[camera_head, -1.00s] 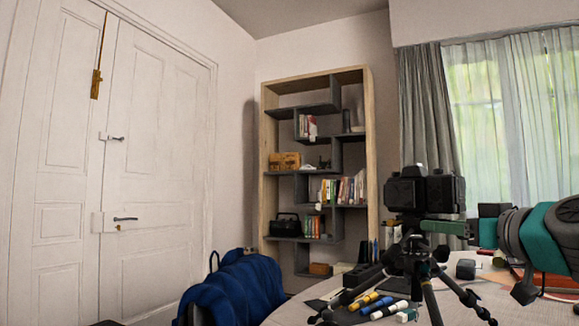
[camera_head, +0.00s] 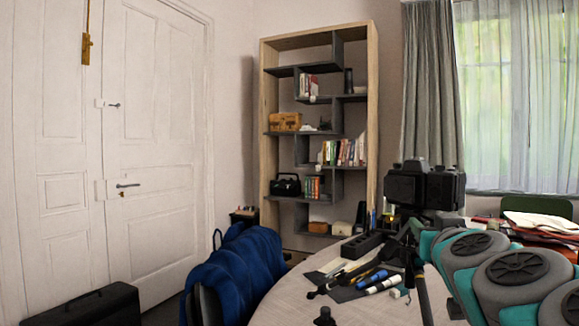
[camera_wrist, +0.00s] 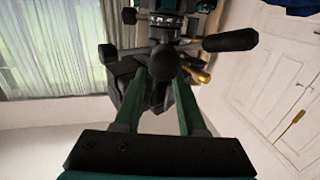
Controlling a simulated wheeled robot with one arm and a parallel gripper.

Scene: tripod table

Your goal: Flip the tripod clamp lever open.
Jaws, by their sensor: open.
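A black camera (camera_head: 425,187) sits on the tripod in the head view. The tripod (camera_head: 409,262) stands on the table, partly covered by my arm, and its clamp lever cannot be made out there. In the wrist view, the dark tripod head (camera_wrist: 163,65) is directly ahead of my gripper. A black rounded handle (camera_wrist: 232,40) sticks out to the right, with a brass-coloured lever (camera_wrist: 198,75) below it. I cannot tell which is the clamp lever. My gripper (camera_wrist: 160,78) is open, its green fingers to either side of a round black knob. Contact cannot be judged.
The round table (camera_head: 285,312) carries pens, markers and small tools (camera_head: 375,280) left of the tripod. Papers and folders (camera_head: 545,228) lie at the right behind my arm. A blue-draped chair (camera_head: 240,275) stands at the table's left. A shelf (camera_head: 372,130) is behind.

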